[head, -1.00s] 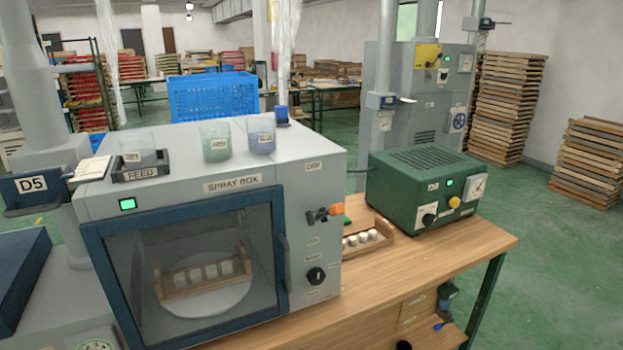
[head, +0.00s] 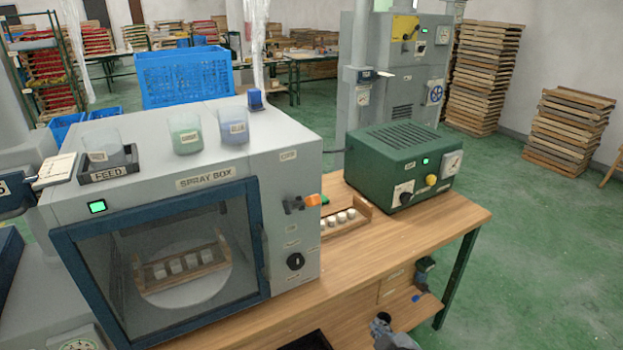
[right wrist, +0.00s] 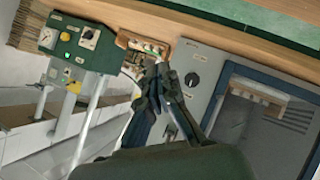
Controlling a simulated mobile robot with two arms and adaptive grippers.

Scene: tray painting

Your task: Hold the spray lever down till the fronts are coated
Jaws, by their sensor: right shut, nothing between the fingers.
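The grey spray box (head: 150,209) has a blue-framed window. Behind its glass, a wooden tray (head: 207,264) of several pale blocks sits on a round plate (head: 190,292). I cannot make out any coat on the block fronts. The spray lever (head: 313,200), with its orange tip to the right, sticks out of the box's right-hand panel. My right gripper (head: 382,322) is low at the bottom edge of the head view, apart from the lever. In the right wrist view its fingers (right wrist: 160,78) are shut and empty.
Beside the box, a second tray (head: 366,211) of pale blocks lies on the wooden bench (head: 400,235). A green unit (head: 400,160) stands behind it. A black knob (head: 295,261) is below the lever. Cups stand on the box top.

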